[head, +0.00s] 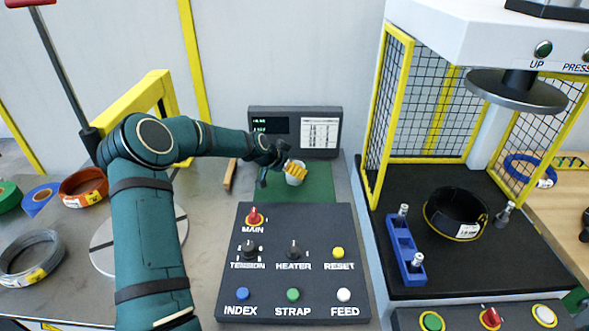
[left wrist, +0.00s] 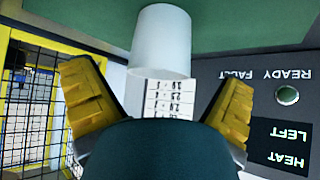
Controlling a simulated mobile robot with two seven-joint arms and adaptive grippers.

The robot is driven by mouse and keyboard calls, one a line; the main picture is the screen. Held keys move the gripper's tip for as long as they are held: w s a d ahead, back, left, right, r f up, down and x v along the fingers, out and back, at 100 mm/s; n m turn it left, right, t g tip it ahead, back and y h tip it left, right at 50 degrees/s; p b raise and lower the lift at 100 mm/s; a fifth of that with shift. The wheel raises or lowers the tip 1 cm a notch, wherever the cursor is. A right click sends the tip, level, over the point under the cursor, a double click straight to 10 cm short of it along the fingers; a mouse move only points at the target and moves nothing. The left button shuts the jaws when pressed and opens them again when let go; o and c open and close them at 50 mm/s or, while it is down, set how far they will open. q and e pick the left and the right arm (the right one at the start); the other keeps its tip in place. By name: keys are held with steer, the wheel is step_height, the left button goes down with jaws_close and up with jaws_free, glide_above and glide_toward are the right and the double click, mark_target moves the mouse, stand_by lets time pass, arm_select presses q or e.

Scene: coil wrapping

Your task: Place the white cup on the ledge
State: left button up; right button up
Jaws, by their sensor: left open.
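The white cup (head: 294,179) stands on the green mat (head: 318,192) in front of the small display unit. In the left wrist view, which is upside down, the white cup (left wrist: 160,42) shows near the top middle. My left gripper (head: 292,167) reaches in from the left over the mat, and its yellow fingers partly hide the cup in the head view. In the left wrist view my left gripper (left wrist: 158,76) is open, with one finger on each side of the cup's line and visible gaps between. I cannot tell which surface is the ledge. My right gripper is not in view.
The control panel (head: 293,268) with knobs and buttons lies in front of the mat. The display unit (head: 278,115) stands behind it. A caged press with a black coil (head: 443,212) and a blue holder (head: 403,246) is at right. Coils, including an orange one (head: 84,187), lie at left.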

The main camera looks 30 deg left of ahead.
arm_select(q)
steer(key=shift+o, duration=0.2)
steer(key=v, duration=0.8)
steer(key=shift+s+r+p, duration=0.2)
steer(key=shift+r+p, duration=0.05)
steer(key=shift+p, duration=0.1)
steer(key=shift+t, duration=0.3)
steer(key=b+x, duration=0.2)
steer(key=x, duration=0.4)
steer(key=shift+w+d+r+b, duration=0.1)
steer(key=shift+d+r+b, duration=0.05)
steer(key=shift+r+b, duration=0.15)
steer(key=shift+s+a+f+b+x, duration=0.1)
steer(key=shift+x, duration=0.85)
steer(key=shift+s+a+f+b+x, duration=0.1)
steer(key=shift+f+x, duration=0.05)
steer(key=shift+x, duration=0.8)
steer(key=shift+s+f+b+x, duration=0.1)
steer(key=shift+x, duration=0.85)
steer(key=c, duration=1.3)
steer(key=shift+o, duration=0.2)
step_height(320, 180, up, 10)
steer(key=p, duration=0.1)
steer(key=shift+r+p, duration=0.2)
steer(key=shift+p, duration=0.2)
